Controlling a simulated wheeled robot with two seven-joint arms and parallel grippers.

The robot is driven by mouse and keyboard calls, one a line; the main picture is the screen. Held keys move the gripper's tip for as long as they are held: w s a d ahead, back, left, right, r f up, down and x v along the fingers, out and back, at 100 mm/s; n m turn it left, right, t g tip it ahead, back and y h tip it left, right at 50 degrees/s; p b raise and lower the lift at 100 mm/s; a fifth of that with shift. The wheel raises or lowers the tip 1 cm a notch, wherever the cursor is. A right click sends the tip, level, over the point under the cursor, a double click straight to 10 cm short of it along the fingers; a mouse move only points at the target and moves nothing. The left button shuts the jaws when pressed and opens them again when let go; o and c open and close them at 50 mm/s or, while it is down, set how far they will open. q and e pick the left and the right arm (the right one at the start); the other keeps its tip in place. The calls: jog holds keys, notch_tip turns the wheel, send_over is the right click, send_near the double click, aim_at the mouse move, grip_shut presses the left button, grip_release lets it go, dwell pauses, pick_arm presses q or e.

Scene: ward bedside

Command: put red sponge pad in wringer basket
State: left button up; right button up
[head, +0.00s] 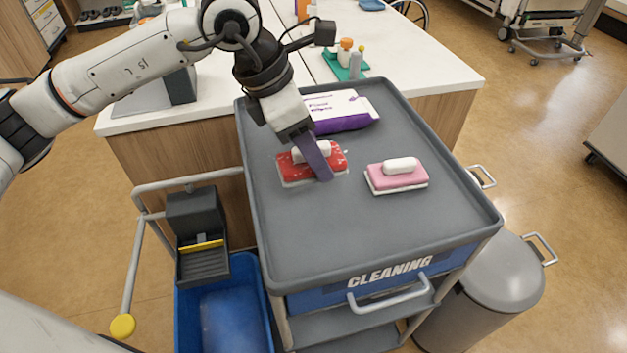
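The red sponge pad (291,171) lies on the grey top of the cleaning cart, with a white underside and a white grip on top. My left gripper (319,170) reaches down over it from above. One finger shows in front of the pad's right part; the other is hidden, so I cannot tell whether it is closed on the grip. The dark grey wringer basket (203,266) with a yellow bar sits on the blue bucket (224,318), left of the cart and lower. My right gripper is not in view.
A pink sponge pad (397,178) with a white grip lies to the right on the cart tray (350,245), which has a raised rim. A purple and white wipes pack (342,111) lies behind. A push handle (133,265) stands left of the wringer. A grey bin (497,280) is at the right.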

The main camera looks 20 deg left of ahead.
aim_at(313, 194)
pick_arm(q)
jog(key=shift+f, duration=3.2)
jog(key=shift+f, duration=0.1)
jog(key=shift+f, duration=0.1)
jog(key=o, duration=0.9)
